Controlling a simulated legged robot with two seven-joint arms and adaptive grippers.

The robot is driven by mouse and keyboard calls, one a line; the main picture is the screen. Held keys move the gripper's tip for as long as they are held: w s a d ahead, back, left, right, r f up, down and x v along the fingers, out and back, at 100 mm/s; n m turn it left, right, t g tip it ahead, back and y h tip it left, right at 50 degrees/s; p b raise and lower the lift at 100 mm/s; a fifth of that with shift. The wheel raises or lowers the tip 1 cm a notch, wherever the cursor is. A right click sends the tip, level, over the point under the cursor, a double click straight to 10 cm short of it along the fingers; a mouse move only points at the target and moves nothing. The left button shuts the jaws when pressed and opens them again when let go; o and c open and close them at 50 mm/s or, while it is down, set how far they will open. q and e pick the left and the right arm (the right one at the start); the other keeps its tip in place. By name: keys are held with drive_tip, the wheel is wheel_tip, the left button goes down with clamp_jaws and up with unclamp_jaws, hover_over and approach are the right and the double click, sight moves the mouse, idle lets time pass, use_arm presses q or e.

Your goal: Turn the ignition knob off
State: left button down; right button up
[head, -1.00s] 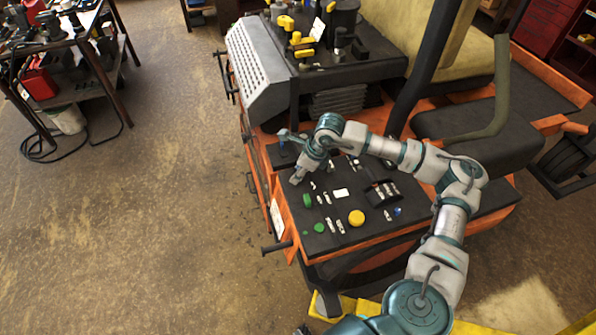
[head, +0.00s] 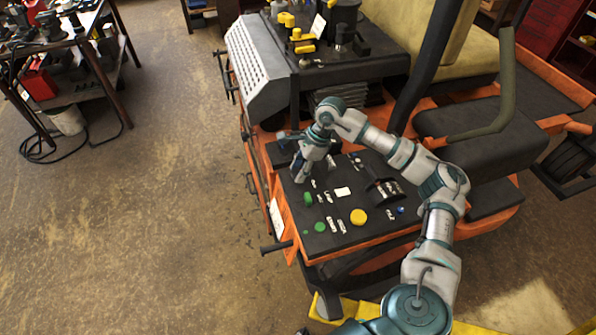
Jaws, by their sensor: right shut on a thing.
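The black control panel (head: 365,232) of the orange mower carries green, yellow and blue controls with small white labels. My right arm reaches over it from the lower right. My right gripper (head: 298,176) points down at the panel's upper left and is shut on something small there. The held part is hidden by the fingers, so I cannot see which way the ignition knob stands. A green knob (head: 308,198) sits just below the gripper, and a yellow knob (head: 358,216) is further right. My left gripper is not in view.
The mower's engine block (head: 345,70) with a grey perforated cover (head: 255,60) stands behind the panel. A black seat part and curved lever (head: 506,85) are at the right. A cluttered workbench (head: 60,50) is at the far left. The floor between is clear.

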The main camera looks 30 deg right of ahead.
drive_tip(key=n+g, duration=0.1)
drive_tip(key=n, duration=0.1)
drive_tip(key=n+b, duration=0.1)
drive_tip(key=n, duration=0.1)
drive_tip(key=shift+w+d+n+g, duration=0.15)
drive_tip(key=shift+d+n+g, duration=0.05)
drive_tip(key=shift+n+g, duration=0.2)
idle(0.4)
drive_tip(key=o, duration=1.1)
drive_tip(key=v, duration=1.1)
drive_tip(key=shift+w+d+r, duration=0.2)
drive_tip(key=shift+d+r, duration=0.1)
drive_tip(key=shift+r, duration=0.1)
